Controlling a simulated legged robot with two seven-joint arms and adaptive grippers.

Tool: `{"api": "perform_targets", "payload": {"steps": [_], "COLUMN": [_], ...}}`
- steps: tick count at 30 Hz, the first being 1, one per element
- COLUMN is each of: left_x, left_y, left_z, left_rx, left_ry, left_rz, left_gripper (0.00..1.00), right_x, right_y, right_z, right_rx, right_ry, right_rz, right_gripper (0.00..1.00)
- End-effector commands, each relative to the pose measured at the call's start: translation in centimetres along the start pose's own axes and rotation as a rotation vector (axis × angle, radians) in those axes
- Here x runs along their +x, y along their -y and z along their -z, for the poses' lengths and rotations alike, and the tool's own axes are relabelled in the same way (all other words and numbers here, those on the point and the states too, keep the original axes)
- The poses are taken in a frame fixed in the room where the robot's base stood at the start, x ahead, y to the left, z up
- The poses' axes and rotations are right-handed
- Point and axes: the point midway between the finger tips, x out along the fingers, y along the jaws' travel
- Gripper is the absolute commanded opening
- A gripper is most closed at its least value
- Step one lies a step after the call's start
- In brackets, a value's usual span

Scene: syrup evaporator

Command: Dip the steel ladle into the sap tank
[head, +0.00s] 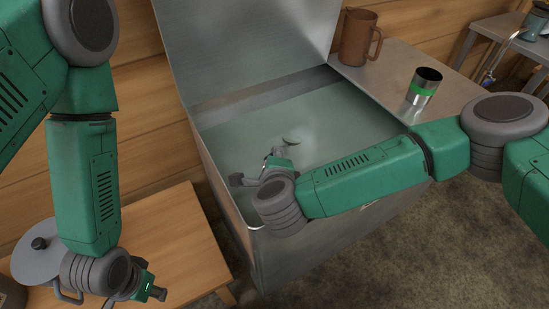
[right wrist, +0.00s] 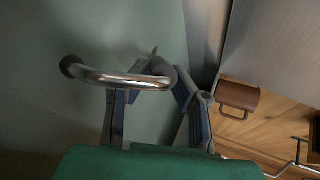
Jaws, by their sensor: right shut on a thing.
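The sap tank (head: 228,178) is a large steel box with its lid raised at the back and pale greenish liquid inside. My right gripper (head: 270,163) is over the tank's opening. It is shut on the steel ladle (right wrist: 120,79), whose bent bright handle crosses between the fingers (right wrist: 160,72) in the right wrist view. In the head view a thin crescent of the ladle (head: 291,141) shows at the liquid beyond the gripper; the rest of its bowl is hidden, apparently under the surface. My left gripper (head: 151,284) is low at the left, over the wooden table; its finger opening is unclear.
A lidded pot (head: 38,262) stands on the wooden table (head: 165,240) beside my left gripper. Right of the tank, a side table (head: 385,75) holds a brown mug (head: 357,40) and a steel cup with a green band (head: 423,88). The floor in front is clear.

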Motion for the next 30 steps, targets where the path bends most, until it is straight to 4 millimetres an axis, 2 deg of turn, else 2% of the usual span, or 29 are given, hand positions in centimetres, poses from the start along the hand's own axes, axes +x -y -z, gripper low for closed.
{"api": "perform_targets", "payload": {"steps": [1,15,23,30], "left_x": [-0.7,-3.9,-4.6,-6.2], "left_y": [0.0,0.0,0.0,0.1], "left_z": [0.0,0.2,0.2,0.3], "left_rx": [0.000,0.000,0.000,0.000], "left_ry": [0.000,0.000,0.000,0.000], "left_rz": [0.000,0.000,0.000,0.000], "left_gripper": [0.32,0.32,0.32,0.32], "right_x": [-0.4,-2.0,-2.4,-3.2], "right_y": [0.7,3.7,4.3,5.8], "right_z": [-0.2,-1.0,-1.1,-1.6], "right_rx": [0.000,-0.001,-0.001,-0.001], "right_ry": [0.001,0.001,0.001,0.001], "right_rz": [0.002,0.002,0.001,0.002], "right_gripper": [0.00,0.00,0.00,0.00]}}
